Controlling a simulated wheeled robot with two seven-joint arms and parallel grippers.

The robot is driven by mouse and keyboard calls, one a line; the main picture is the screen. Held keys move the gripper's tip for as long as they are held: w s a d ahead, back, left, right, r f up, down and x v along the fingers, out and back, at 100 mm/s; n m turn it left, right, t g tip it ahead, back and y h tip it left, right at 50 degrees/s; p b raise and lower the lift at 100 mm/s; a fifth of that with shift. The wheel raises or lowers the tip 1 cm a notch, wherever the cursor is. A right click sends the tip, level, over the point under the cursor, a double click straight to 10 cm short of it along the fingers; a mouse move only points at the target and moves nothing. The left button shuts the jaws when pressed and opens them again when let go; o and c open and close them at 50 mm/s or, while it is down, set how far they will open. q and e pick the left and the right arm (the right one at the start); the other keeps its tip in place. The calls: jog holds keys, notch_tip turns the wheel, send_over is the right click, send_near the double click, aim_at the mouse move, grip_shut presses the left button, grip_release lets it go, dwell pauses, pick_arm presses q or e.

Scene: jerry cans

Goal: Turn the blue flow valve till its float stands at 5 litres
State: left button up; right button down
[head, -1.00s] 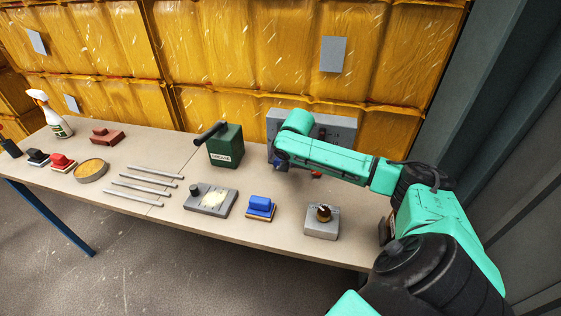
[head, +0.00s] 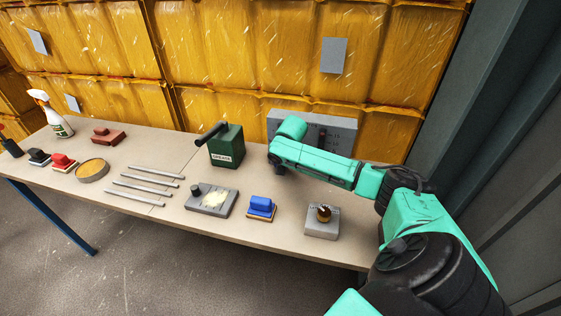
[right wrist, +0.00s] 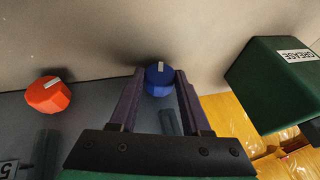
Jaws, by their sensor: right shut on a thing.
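The blue flow valve (right wrist: 158,82) is a faceted blue knob with a pale mark on top, in the right wrist view. My right gripper (right wrist: 160,78) is shut on it, one finger on each side. A red knob (right wrist: 48,96) sits to its left on the grey panel (right wrist: 95,110). In the head view the panel (head: 345,128) stands at the back of the table, and my right arm hides the valves. A grey tube-like part (right wrist: 169,122) shows below the blue valve, partly hidden; I cannot read a float level. My left gripper is out of view.
A green grease box (head: 226,146) stands left of the panel; it also shows in the right wrist view (right wrist: 275,85). Several metal rods (head: 150,180) lie farther left.

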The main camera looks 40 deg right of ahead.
jog(key=p, duration=0.1)
jog(key=g+p, duration=0.1)
jog(key=shift+w+a+r+h+p, duration=0.1)
jog(key=shift+a+r+h+p, duration=0.15)
jog(key=shift+h+p, duration=0.1)
jog(key=shift+w+f+n+g+h+p, duration=0.15)
jog(key=shift+n+g+h+p, duration=0.2)
jog(key=shift+g, duration=0.45)
jog(key=shift+w+f+g+h, duration=0.1)
jog(key=shift+f+g+h, duration=0.15)
jog(key=shift+g+h, duration=0.2)
jog(key=shift+a+n+g+h+b, duration=0.1)
jog(key=shift+n+g+h+b, duration=0.15)
jog(key=shift+g+h+b, duration=0.55)
jog(key=shift+y+b, duration=0.25)
jog(key=shift+b, duration=0.2)
jog(key=shift+r, duration=0.1)
jog(key=shift+c, duration=1.8)
grip_release()
jog(key=shift+w, duration=0.1)
